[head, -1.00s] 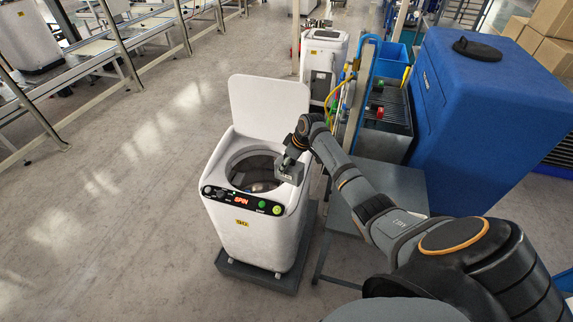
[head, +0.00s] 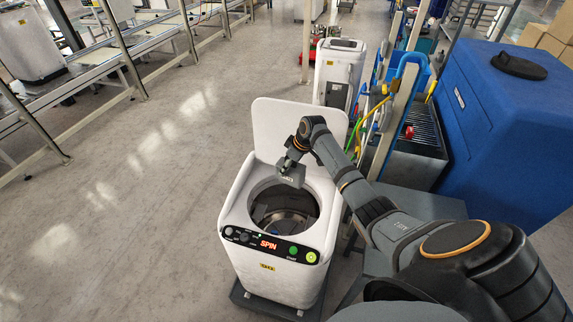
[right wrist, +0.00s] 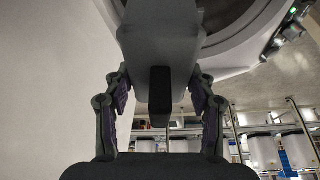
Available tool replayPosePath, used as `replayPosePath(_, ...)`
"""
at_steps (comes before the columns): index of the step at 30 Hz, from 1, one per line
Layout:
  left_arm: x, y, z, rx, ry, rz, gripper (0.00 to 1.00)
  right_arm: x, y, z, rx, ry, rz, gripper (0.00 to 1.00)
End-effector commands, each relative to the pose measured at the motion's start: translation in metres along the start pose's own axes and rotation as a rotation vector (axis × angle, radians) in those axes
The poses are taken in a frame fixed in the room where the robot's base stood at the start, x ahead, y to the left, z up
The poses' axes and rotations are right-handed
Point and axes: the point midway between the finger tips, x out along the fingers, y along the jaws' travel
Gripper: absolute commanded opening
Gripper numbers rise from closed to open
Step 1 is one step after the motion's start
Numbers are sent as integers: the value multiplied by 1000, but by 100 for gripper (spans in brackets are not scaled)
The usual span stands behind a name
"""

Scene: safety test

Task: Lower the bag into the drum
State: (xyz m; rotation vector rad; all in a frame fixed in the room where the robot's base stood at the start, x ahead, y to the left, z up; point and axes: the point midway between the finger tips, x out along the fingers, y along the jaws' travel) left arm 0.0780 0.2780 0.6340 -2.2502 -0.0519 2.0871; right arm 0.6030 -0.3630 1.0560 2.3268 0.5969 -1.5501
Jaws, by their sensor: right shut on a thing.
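The open-topped washer (head: 285,268) stands with its lid raised at the back, and its display reads SPIN. Its drum (head: 287,217) shows dark walls and a metallic bottom; I cannot tell whether it is turning. My right gripper (head: 294,159) is shut on a small grey bag (head: 290,174), which appears in front of the lid and over the back part of the opening. The right wrist view shows the bag (right wrist: 165,35) with a black grip part between the fingers (right wrist: 160,100). The washer's rim (right wrist: 245,45) curves behind it. My left gripper is not in view.
The raised lid (head: 300,122) stands behind the bag. A grey bench (head: 415,203), a post with hoses (head: 386,110) and a blue tank (head: 500,130) are at right. Open floor (head: 150,210) lies at left.

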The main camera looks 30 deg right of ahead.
Motion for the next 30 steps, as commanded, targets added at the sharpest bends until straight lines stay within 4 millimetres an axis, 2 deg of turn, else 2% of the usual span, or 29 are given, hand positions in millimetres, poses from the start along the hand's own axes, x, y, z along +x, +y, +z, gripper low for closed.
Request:
replayPosePath(1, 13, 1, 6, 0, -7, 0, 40, 12, 0, 4, 0, 2, 1, 7)
replayPosePath(4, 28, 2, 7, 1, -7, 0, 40, 26, 0, 10, -1, 2, 1, 7)
replayPosePath(10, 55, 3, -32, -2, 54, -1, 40, 51, 0, 20, -1, 2, 1, 7)
replayPosePath(13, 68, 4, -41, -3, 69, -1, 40, 64, 0, 26, -1, 2, 1, 7)
replayPosePath(16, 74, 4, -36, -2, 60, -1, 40, 74, 0, 29, -1, 2, 0, 7)
replayPosePath(23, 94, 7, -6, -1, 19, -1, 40, 103, 0, 41, 0, 2, 1, 7)
replayPosePath(30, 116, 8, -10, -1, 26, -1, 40, 134, 0, 54, -1, 2, 1, 7)
